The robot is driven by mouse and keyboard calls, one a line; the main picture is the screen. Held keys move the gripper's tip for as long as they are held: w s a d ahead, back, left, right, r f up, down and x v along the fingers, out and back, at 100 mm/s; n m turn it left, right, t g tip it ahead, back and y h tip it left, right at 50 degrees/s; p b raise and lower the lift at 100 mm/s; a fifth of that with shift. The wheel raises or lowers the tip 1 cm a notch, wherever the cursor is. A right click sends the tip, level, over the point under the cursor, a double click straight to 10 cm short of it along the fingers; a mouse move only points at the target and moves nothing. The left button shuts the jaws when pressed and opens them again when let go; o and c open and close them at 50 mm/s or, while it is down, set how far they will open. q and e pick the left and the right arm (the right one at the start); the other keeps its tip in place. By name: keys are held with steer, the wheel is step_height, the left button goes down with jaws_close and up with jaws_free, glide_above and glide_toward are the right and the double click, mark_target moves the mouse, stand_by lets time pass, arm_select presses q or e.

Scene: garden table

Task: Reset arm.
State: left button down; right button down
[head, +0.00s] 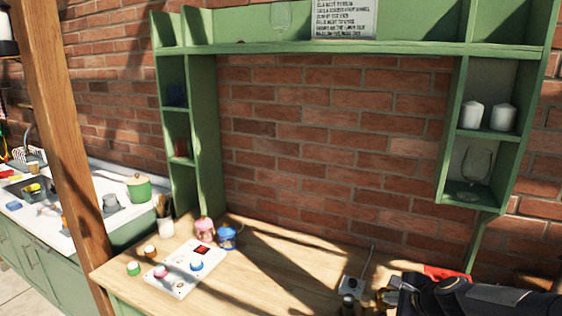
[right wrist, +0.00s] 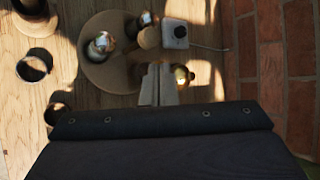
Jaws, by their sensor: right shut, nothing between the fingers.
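My right arm reaches in at the lower right of the head view, low over the right end of the wooden table (head: 290,265). Its gripper (head: 394,284) is partly hidden among small objects there. In the right wrist view the two fingers of my right gripper (right wrist: 158,84) are together, with nothing held between them. They are just beside a small amber, shiny object (right wrist: 183,78); I cannot tell whether they touch it. My left gripper is not in view.
A round wooden tray (right wrist: 92,72) with shiny jars and a small white box (right wrist: 176,34) with a cable are close to the right gripper. A white panel with knobs (head: 178,285) and pink and blue jars (head: 228,238) stand at left. Green shelving (head: 205,120) rises behind. The table's middle is clear.

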steer(key=s+a+r+n+g+y, duration=0.1)
steer(key=s+a+r+n, duration=0.3)
steer(key=s, duration=0.4)
steer(key=s+a+r+n+y, duration=0.1)
steer(key=s+r+n, duration=0.3)
steer(key=s+n, duration=0.35)
steer(key=s+a+f+n+g, duration=0.1)
steer(key=s+n, duration=0.3)
steer(key=s, duration=0.4)
steer(key=s+f+n+g+h, duration=0.1)
steer(key=s+n, duration=0.2)
steer(key=s, duration=0.5)
steer(key=shift+s+a+f+n, duration=0.2)
steer(key=shift+a+f+n, duration=0.15)
steer(key=shift+a+f, duration=0.05)
